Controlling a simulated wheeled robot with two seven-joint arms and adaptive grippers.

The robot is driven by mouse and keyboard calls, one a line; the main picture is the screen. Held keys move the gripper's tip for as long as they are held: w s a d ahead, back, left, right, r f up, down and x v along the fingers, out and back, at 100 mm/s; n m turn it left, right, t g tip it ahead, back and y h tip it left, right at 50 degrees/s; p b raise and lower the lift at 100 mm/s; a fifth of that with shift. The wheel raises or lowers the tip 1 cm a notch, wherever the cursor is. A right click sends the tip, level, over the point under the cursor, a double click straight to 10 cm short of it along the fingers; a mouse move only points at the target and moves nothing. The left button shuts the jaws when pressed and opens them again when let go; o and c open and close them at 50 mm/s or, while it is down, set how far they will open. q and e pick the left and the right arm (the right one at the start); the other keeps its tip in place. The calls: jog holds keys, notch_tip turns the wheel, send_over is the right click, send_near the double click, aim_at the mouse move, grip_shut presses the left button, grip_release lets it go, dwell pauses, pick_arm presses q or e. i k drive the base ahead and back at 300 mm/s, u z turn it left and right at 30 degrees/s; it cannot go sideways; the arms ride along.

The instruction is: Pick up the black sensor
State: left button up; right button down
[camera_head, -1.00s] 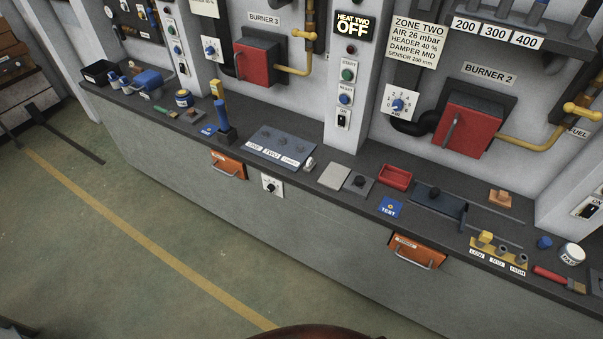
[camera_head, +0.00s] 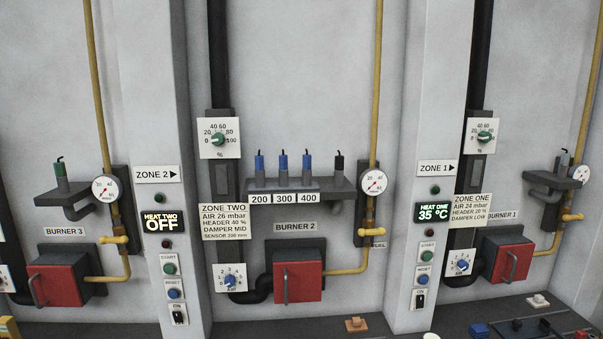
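A black sensor (camera_head: 339,168) stands upright at the right end of the grey shelf (camera_head: 345,189) above Burner 2. Three blue sensors stand to its left on the same shelf, above labels 200, 300 and 400; the nearest is the one above 400 (camera_head: 307,163). A sensor with a green top (camera_head: 60,172) stands on a bracket at the left, above Burner 3. A grey-blue sensor (camera_head: 564,164) stands on a bracket at the far right. Neither of my grippers is in view.
A round gauge (camera_head: 374,183) and a yellow gas pipe (camera_head: 376,90) stand just right of the black sensor. The red Burner 2 box (camera_head: 297,282) is below the shelf. Pillars with switches (camera_head: 172,292) flank this bay. A dark counter runs along the bottom edge.

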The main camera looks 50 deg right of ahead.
aim_at(338, 162)
jog(key=z, duration=3.3)
jog(key=i, duration=1.85)
jog(key=u, duration=3.2)
